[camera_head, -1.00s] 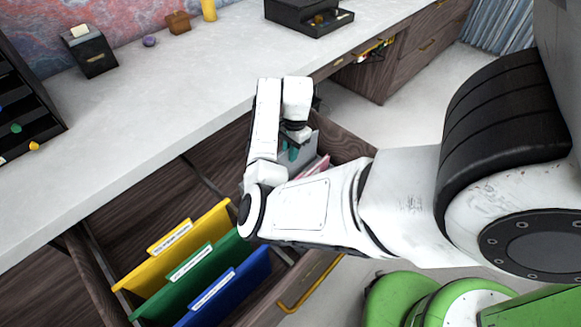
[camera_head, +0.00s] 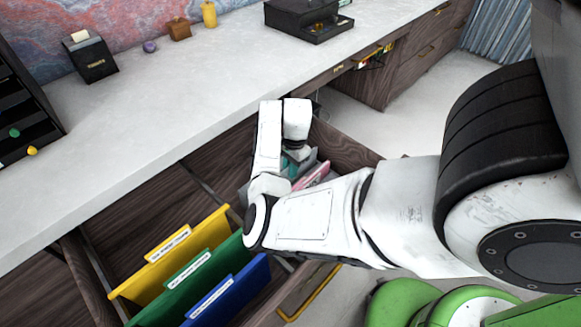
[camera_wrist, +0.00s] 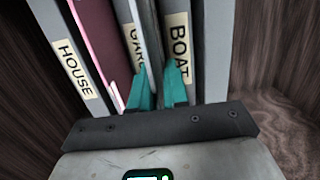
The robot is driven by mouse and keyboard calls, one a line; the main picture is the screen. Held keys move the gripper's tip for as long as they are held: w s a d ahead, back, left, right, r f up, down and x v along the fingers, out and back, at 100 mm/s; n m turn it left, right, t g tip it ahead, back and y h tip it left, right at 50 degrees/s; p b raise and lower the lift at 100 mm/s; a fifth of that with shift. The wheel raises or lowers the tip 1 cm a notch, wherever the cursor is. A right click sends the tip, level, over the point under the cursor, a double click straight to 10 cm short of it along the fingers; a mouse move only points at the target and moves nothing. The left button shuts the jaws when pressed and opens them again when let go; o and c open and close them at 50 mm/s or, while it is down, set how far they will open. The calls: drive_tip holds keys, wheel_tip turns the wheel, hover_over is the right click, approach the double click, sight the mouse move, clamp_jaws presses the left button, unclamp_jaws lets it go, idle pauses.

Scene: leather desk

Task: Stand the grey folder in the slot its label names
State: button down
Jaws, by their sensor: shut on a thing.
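My gripper (camera_wrist: 158,88) has teal fingertips shut on a thin grey folder (camera_wrist: 150,45) in the wrist view. The folder stands on edge between a divider with a partly hidden label and the divider labelled BOAT (camera_wrist: 179,45). A divider labelled HOUSE (camera_wrist: 72,68) is at the left, with a pink folder (camera_wrist: 92,40) just right of it. The folder's own label is not readable here. In the head view my gripper (camera_head: 293,168) is low in the open drawer, and my arm hides most of the slots; the pink folder (camera_head: 315,173) shows beside it.
Yellow (camera_head: 180,255), green (camera_head: 190,290) and blue (camera_head: 230,295) hanging folders fill the drawer's near-left part. Wooden drawer walls (camera_wrist: 265,50) stand close to the gripper. The pale desktop (camera_head: 170,110) above the drawer is mostly clear, with a black tray box (camera_head: 300,22) at the back.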

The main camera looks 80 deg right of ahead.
drive_tip(key=shift+f, duration=0.2)
drive_tip(key=c, duration=1.1)
unclamp_jaws()
drive_tip(key=shift+r, duration=0.1)
drive_tip(key=r, duration=0.4)
drive_tip(key=r+p, duration=0.1)
drive_tip(key=r, duration=0.3)
drive_tip(key=s+d+r+p, duration=0.1)
drive_tip(key=r, duration=0.4)
drive_tip(key=shift+d, duration=0.1)
